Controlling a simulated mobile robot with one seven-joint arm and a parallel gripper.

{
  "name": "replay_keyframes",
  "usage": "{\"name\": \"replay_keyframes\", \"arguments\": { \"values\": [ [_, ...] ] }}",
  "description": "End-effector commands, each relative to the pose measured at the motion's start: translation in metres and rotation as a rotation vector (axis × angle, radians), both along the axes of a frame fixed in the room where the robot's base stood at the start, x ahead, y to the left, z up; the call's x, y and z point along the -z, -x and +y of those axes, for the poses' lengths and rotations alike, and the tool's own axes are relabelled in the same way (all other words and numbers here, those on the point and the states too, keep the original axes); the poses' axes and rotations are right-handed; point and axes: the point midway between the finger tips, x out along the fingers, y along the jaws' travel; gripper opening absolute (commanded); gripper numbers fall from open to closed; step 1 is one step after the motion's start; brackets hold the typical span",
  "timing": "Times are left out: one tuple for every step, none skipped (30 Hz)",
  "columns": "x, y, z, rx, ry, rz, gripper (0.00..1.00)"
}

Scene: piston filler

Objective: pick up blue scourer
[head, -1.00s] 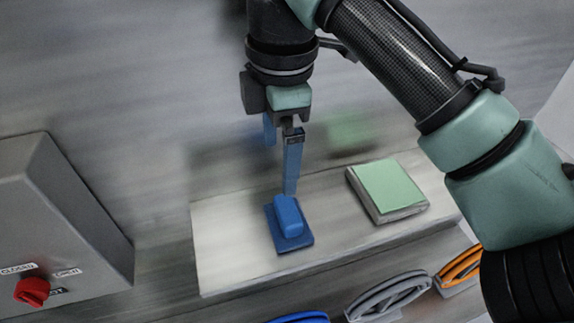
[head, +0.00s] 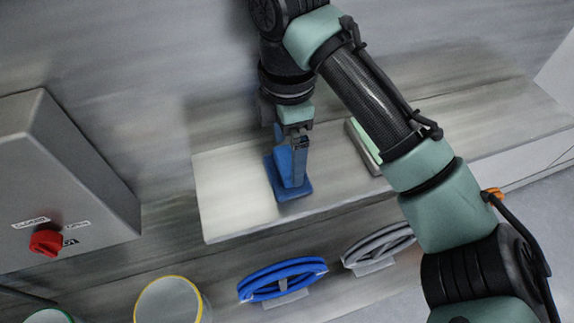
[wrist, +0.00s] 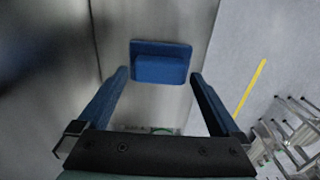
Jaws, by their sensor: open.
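The blue scourer (head: 289,188) is a flat blue pad with a raised blue grip block on top. It lies on the pale metal shelf (head: 233,215), near the shelf's left part. In the wrist view the scourer (wrist: 160,63) sits beyond and between the fingertips. My gripper (head: 293,178) is open with blue fingers, just above the scourer in the head view, and partly hides it. In the wrist view my gripper's fingers (wrist: 158,75) stand apart on either side of the scourer, with nothing held between them. Whether the fingers touch it I cannot tell.
A green-topped pad (head: 362,143) lies on the shelf to the right, partly behind my arm. A grey box with a red knob (head: 47,242) stands at left. Blue (head: 282,279) and grey (head: 378,245) coiled items sit below the shelf's front edge.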

Motion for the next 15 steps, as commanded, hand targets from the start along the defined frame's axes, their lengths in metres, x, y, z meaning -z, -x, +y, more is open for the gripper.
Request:
{"name": "replay_keyframes", "arguments": {
  "values": [
    [0.006, 0.001, 0.002, -0.001, -0.004, 0.003, 1.00],
    [0.010, 0.002, 0.003, -0.001, -0.003, 0.003, 1.00],
    [0.016, 0.001, 0.003, -0.001, -0.003, 0.003, 1.00],
    [0.020, 0.001, 0.002, -0.001, -0.003, 0.002, 1.00],
    [0.023, 0.001, 0.002, 0.000, -0.003, 0.002, 1.00],
    [0.027, 0.001, 0.002, 0.001, -0.002, 0.001, 1.00],
    [0.028, 0.001, 0.002, 0.000, -0.002, 0.001, 1.00],
    [0.030, 0.001, 0.002, 0.000, -0.001, 0.000, 1.00],
    [0.031, 0.001, 0.002, 0.000, -0.001, 0.000, 1.00],
    [0.031, 0.001, 0.002, 0.000, 0.000, -0.001, 1.00],
    [0.031, 0.001, 0.001, 0.000, 0.000, -0.001, 1.00],
    [0.031, 0.001, 0.001, -0.001, 0.000, -0.001, 1.00],
    [0.031, 0.001, 0.001, 0.000, 0.000, -0.001, 1.00],
    [0.031, 0.001, 0.001, 0.000, 0.000, -0.001, 1.00],
    [0.031, 0.001, 0.001, 0.000, 0.000, -0.001, 1.00]
  ]
}}
